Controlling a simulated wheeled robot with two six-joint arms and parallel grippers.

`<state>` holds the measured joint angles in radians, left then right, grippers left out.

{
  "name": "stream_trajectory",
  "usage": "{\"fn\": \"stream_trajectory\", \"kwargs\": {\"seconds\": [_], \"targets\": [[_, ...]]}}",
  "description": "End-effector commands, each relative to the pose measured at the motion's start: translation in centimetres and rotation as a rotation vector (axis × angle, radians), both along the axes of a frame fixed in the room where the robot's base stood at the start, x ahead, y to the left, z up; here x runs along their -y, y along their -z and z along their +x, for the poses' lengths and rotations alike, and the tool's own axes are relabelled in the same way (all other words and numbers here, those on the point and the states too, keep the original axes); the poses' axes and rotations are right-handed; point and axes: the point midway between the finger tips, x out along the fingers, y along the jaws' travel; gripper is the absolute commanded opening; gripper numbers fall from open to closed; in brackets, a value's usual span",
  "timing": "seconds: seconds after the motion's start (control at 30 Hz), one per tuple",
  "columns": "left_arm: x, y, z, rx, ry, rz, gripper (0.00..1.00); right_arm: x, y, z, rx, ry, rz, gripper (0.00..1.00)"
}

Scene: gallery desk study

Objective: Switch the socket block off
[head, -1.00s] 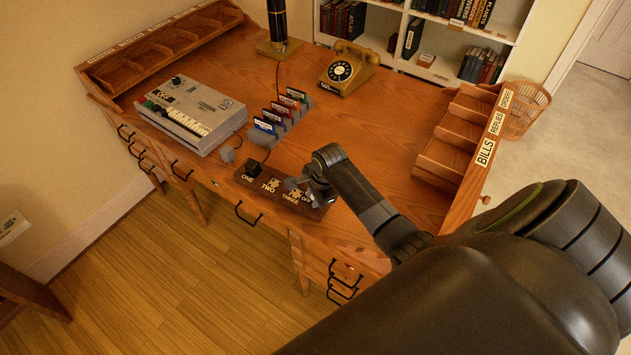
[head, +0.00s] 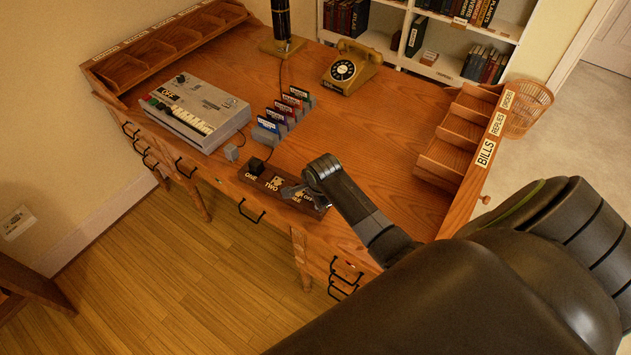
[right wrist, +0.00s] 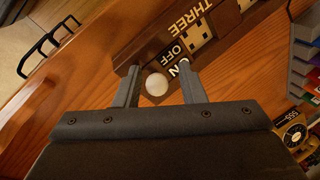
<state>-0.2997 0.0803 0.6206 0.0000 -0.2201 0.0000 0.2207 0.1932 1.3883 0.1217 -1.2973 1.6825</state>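The socket block (head: 263,182) is a dark brown strip near the desk's front edge, lettered ONE, TWO and THREE. A black plug (head: 256,166) sits at ONE. My right gripper (head: 294,192) is over the block's right end and partly hides it. In the right wrist view the gripper (right wrist: 158,70) is open, with one finger on each side of a pale round knob (right wrist: 157,84) beside the ON and OFF lettering. The fingers look apart from the knob; whether the knob stands at ON or OFF I cannot tell. The left gripper is not in view.
A grey keyed machine (head: 190,112) stands left of the block. A rack of coloured cards (head: 282,116) is behind it, and a gold telephone (head: 345,70) stands farther back. A wooden BILLS sorter (head: 452,150) is at right. The desk's middle is clear.

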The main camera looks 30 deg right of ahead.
Motion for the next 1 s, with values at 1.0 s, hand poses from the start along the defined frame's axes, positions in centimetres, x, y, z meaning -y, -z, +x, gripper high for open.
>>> {"fn": "stream_trajectory", "kwargs": {"seconds": [1.0], "targets": [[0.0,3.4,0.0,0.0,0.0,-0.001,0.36,0.9,0.7,0.0,-0.096,0.002,0.168,0.4]]}}
